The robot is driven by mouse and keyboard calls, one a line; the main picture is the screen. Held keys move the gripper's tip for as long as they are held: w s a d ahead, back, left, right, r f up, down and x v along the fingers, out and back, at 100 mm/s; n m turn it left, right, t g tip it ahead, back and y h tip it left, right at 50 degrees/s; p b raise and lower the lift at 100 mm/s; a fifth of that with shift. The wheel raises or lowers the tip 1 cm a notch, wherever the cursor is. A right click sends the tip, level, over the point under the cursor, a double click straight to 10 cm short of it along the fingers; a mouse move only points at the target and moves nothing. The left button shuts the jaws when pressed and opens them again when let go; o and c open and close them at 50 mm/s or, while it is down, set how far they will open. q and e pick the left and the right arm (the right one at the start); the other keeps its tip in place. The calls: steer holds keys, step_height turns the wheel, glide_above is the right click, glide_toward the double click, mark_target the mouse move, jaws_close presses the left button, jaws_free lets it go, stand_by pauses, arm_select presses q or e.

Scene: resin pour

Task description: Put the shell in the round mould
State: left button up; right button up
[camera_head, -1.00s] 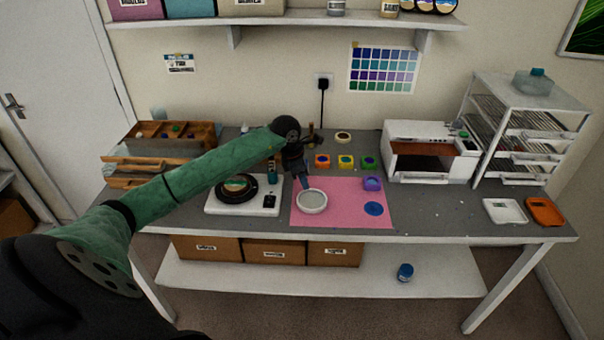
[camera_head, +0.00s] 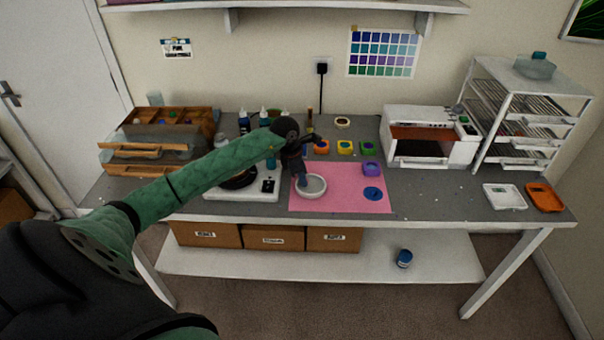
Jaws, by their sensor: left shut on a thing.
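The round mould (camera_head: 316,190) is a pale, shallow round dish on the pink mat (camera_head: 345,203) at the middle of the bench. My left gripper (camera_head: 303,184) points down over the left part of the mould, with its tips at or just above the inside of the dish. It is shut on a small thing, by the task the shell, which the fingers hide. I cannot tell whether it touches the mould floor. My right gripper is not in view.
A blue disc (camera_head: 373,193) and a purple mould (camera_head: 371,168) lie on the mat's right side. Orange, yellow and green blocks stand behind it. A white scale (camera_head: 252,190) is left, partly behind my forearm. A white oven-like box (camera_head: 430,140) and rack stand right.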

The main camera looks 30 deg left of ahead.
arm_select(q)
steer(key=o, duration=1.4)
steer(key=shift+r, duration=0.15)
steer(key=shift+r+p, duration=0.45)
steer(key=shift+r, duration=2.9)
